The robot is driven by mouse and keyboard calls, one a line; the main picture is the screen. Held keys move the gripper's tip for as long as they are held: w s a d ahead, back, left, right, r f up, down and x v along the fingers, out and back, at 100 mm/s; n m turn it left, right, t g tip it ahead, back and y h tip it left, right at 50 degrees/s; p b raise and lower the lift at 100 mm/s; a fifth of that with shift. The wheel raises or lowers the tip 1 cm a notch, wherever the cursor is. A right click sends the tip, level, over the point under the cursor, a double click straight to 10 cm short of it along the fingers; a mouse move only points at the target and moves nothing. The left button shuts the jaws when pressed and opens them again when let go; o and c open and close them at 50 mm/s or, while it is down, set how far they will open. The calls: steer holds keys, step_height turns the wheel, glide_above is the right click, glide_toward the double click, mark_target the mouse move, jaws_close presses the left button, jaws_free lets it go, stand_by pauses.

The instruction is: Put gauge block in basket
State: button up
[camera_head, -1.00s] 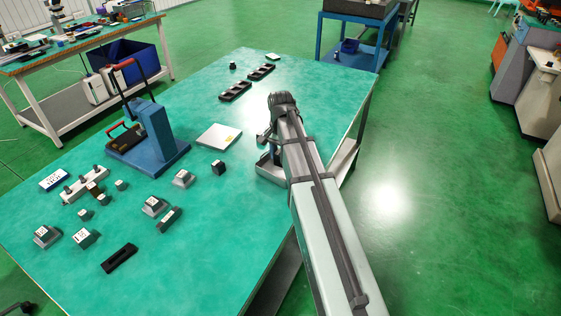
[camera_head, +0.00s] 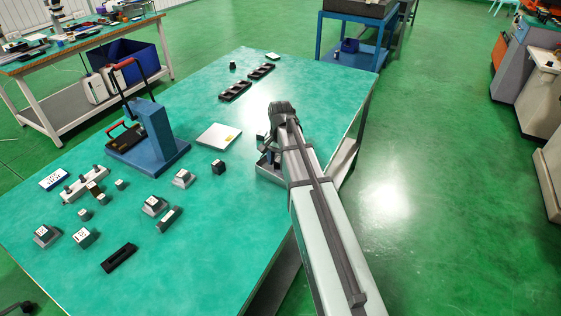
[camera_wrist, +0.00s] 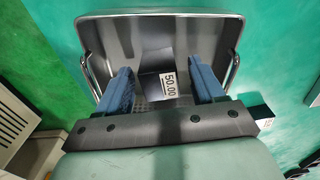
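The gauge block (camera_wrist: 170,84), dark with a white label reading 50.00, shows in the wrist view inside the metal basket (camera_wrist: 100,32). It appears to lie on the basket floor, though its contact there is hard to judge. My gripper (camera_wrist: 166,78) points down into the basket, its blue fingers spread on either side of the block with visible gaps. In the head view my gripper (camera_head: 266,148) is over the basket (camera_head: 267,176) at the table's right edge. My arm hides much of the basket, and the block inside cannot be made out there.
A small dark block (camera_head: 218,167) stands left of the basket, and a flat pale plate (camera_head: 219,136) lies behind it. A blue stand (camera_head: 160,140) and several small labelled blocks occupy the left. Black trays (camera_head: 236,91) lie at the back. The table's front right is clear.

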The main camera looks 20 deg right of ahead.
step_height(320, 180, up, 12)
steer(key=shift+r, duration=0.15)
stand_by(0.7)
